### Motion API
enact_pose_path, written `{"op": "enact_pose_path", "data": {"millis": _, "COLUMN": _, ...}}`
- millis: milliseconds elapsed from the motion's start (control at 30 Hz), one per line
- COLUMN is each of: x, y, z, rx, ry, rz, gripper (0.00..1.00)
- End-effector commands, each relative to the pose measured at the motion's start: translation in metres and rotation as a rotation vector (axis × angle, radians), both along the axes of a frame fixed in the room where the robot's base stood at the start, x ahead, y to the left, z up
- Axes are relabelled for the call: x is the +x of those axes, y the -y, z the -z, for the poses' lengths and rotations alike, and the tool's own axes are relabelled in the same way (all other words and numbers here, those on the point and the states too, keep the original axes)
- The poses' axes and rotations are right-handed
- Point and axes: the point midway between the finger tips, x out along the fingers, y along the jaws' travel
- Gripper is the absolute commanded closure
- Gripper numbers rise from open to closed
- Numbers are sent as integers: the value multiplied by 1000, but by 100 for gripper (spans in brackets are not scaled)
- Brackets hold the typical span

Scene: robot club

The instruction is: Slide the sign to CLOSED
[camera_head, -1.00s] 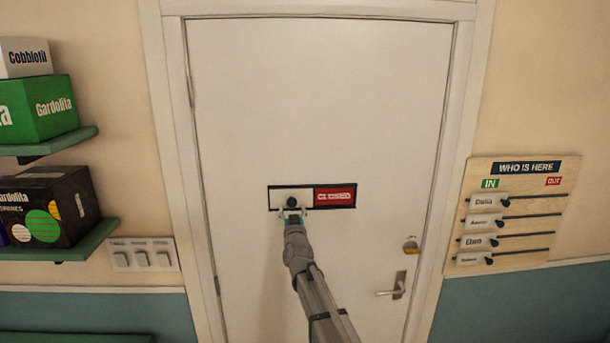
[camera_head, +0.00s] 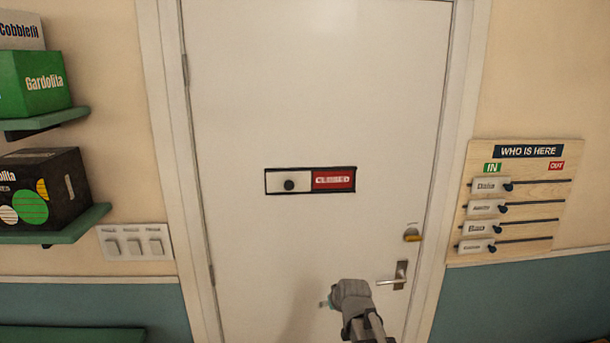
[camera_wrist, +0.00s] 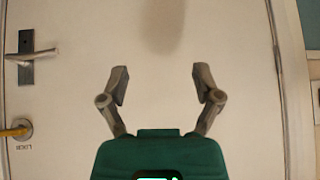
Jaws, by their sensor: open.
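The sliding sign (camera_head: 277,174) is mounted on the white door (camera_head: 320,90). Its plain cover with a dark round knob (camera_head: 289,185) is on the left half, and the red panel reading CLOSED (camera_head: 333,180) shows on the right half. My gripper shows in the wrist view (camera_wrist: 160,88), its two fingers wide apart and nothing between them. In the head view it is below and to the right of the sign, apart from it, with its fingers mostly hidden behind my wrist.
A lever handle (camera_head: 394,280) and a yellow lock knob (camera_head: 412,236) are on the door's right side. A WHO IS HERE board (camera_head: 515,215) hangs right of the door. Light switches (camera_head: 135,244) and shelves with boxes (camera_head: 40,190) are on the left.

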Motion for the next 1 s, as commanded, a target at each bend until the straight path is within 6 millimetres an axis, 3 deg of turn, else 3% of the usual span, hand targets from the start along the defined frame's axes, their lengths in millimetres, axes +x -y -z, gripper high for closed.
{"op": "enact_pose_path", "data": {"millis": 33, "x": -20, "y": 10, "z": 16, "rx": -10, "ry": -59, "rz": 14, "gripper": 18}}
{"op": "enact_pose_path", "data": {"millis": 200, "x": -78, "y": 40, "z": 50, "rx": -50, "ry": -277, "rz": 67, "gripper": 18}}
{"op": "enact_pose_path", "data": {"millis": 400, "x": -144, "y": 71, "z": 77, "rx": -93, "ry": -511, "rz": 144, "gripper": 18}}
{"op": "enact_pose_path", "data": {"millis": 500, "x": -168, "y": 80, "z": 83, "rx": -110, "ry": -595, "rz": 175, "gripper": 18}}
{"op": "enact_pose_path", "data": {"millis": 700, "x": -190, "y": 89, "z": 87, "rx": -127, "ry": -675, "rz": 205, "gripper": 18}}
{"op": "enact_pose_path", "data": {"millis": 1000, "x": -191, "y": 89, "z": 86, "rx": -128, "ry": -681, "rz": 207, "gripper": 18}}
